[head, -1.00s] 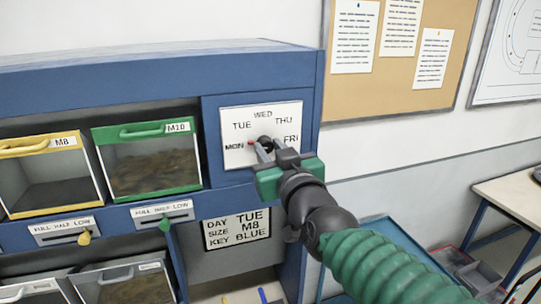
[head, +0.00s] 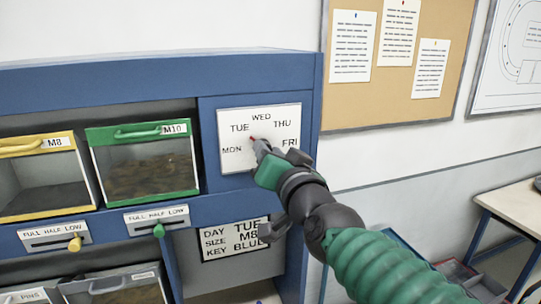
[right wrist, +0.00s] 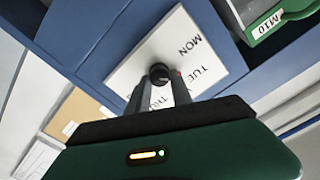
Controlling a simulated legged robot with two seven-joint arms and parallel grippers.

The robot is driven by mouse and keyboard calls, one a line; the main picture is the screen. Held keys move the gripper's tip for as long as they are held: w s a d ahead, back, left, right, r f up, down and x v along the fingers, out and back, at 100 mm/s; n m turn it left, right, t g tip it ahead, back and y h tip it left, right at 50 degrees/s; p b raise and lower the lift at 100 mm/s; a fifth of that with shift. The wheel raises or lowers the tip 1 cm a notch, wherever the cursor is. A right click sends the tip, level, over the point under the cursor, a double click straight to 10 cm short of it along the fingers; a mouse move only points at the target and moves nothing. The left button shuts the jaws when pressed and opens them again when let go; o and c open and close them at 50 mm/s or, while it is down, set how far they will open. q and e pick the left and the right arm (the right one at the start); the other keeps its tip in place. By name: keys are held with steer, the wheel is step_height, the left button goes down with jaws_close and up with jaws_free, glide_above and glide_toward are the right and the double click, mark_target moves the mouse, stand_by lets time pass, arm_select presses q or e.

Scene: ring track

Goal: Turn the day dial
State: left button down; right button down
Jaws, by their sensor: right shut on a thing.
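The day dial's white plate (head: 232,163) is on the blue cabinet, with MON, TUE, WED, THU and FRI in an arc. My right gripper (head: 262,148) is shut on the dial's dark knob and hides most of it in the head view. The red pointer tip (head: 252,138) shows up and left of the gripper, towards TUE. In the right wrist view the round black knob (right wrist: 160,74) sits between my two fingers, with its red mark on the TUE side. My left gripper is not in view.
A sign (head: 233,240) below the dial reads DAY TUE, SIZE M8, KEY BLUE. A green-framed M10 bin (head: 146,202) and a yellow-framed M8 bin (head: 35,214) are left of the dial. A side table (head: 512,205) stands at the right.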

steer(key=shift+a+f, duration=0.1)
steer(key=shift+f, duration=0.3)
steer(key=c, duration=1.4)
jaws_free()
steer(key=shift+w, duration=0.1)
steer(key=shift+o, duration=1.3)
steer(key=shift+w, duration=0.15)
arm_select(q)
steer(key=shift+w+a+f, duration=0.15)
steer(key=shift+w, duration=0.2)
arm_select(e)
steer(key=shift+w+a, duration=0.15)
steer(key=shift+w, duration=0.1)
steer(key=shift+s+r, duration=0.1)
